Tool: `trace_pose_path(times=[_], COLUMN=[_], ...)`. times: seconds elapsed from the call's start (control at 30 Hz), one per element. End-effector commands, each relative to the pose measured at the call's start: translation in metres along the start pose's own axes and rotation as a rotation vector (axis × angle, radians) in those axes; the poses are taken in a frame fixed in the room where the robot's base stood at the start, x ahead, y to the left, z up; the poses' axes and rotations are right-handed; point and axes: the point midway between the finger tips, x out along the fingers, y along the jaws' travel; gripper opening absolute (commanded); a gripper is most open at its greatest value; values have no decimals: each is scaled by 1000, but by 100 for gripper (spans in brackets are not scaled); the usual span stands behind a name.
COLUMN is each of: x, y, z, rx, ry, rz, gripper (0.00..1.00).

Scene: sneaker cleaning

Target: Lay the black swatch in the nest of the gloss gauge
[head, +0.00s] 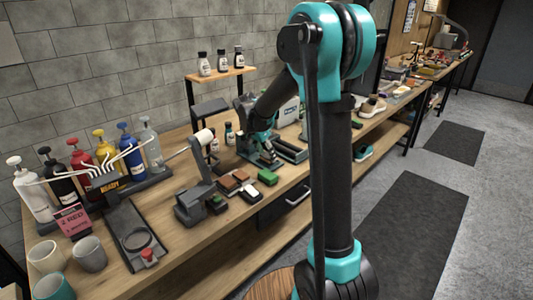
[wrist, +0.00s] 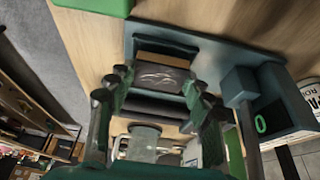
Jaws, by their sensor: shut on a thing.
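The black swatch (wrist: 162,78), with a pale scuff mark on its dark face and a brown edge, lies between my fingertips in the wrist view. My gripper (wrist: 160,82) is shut on it by its two sides. The gloss gauge (wrist: 215,55) is a dark teal body around and beyond the swatch, with a green-digit display at right. The swatch is at the gauge's nest, but I cannot tell whether it rests on the floor or hangs just above. In the head view my gripper (head: 262,158) is low at the gauge (head: 290,152); the swatch is hidden there.
Several swatch blocks, including a green one (head: 267,177), lie in front on the bench. A grey device (head: 190,207) stands to their left. Pump bottles (head: 130,150) and mugs (head: 90,254) fill the left end. A small shelf (head: 222,74) with bottles is behind.

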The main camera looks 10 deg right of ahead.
Motion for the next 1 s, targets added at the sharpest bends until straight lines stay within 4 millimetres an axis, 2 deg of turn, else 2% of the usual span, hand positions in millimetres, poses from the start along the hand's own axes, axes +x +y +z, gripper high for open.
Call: trace_pose_path(times=[0.4,0.43,0.6,1.0], x=[9,9,9,3], y=[0,0,0,0], z=[4,4,4,4], rx=[0,0,0,-1], ry=[0,0,0,0], rz=[0,0,0,0], gripper=[31,53,74,75])
